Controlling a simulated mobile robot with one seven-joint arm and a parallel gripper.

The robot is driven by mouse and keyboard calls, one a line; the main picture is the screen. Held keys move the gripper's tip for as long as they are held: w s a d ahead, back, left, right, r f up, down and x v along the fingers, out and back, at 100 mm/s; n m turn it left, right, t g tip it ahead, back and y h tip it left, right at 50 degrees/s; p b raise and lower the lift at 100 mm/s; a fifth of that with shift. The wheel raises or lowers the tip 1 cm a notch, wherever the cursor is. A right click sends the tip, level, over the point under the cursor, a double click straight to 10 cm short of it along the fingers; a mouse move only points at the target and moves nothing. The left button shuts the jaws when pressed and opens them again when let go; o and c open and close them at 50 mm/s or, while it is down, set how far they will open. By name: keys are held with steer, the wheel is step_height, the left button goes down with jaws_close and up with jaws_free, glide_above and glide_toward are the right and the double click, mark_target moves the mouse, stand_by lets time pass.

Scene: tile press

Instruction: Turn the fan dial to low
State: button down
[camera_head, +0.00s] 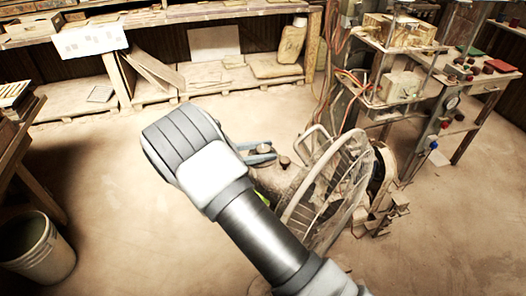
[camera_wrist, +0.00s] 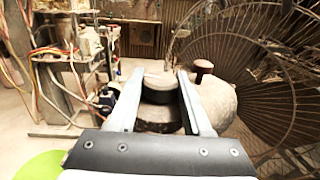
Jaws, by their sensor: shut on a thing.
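The large round fan (camera_head: 328,190) with its wire cage stands on the floor at the centre right of the head view. In the wrist view its cage (camera_wrist: 255,65) fills the right side, beside a pale rounded housing (camera_wrist: 218,105). A round dial (camera_wrist: 158,95) with a pale top and dark side sits between the two fingers of my gripper (camera_wrist: 160,75). The gripper is shut on this dial. In the head view my gripper (camera_head: 266,154) reaches the fan's back, and the dial is hard to make out. Its setting cannot be read.
A smaller dark red knob (camera_wrist: 203,68) stands just right of the fingers. A press bench (camera_head: 400,85) with hoses stands behind the fan. A bucket (camera_head: 38,248) is at lower left and shelves (camera_head: 200,75) line the back. The floor between is clear.

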stand_by(0.3)
steer(key=shift+c, duration=1.7)
jaws_free()
steer(key=b+v, duration=0.1)
steer(key=v, duration=1.6)
steer(key=shift+a, duration=0.2)
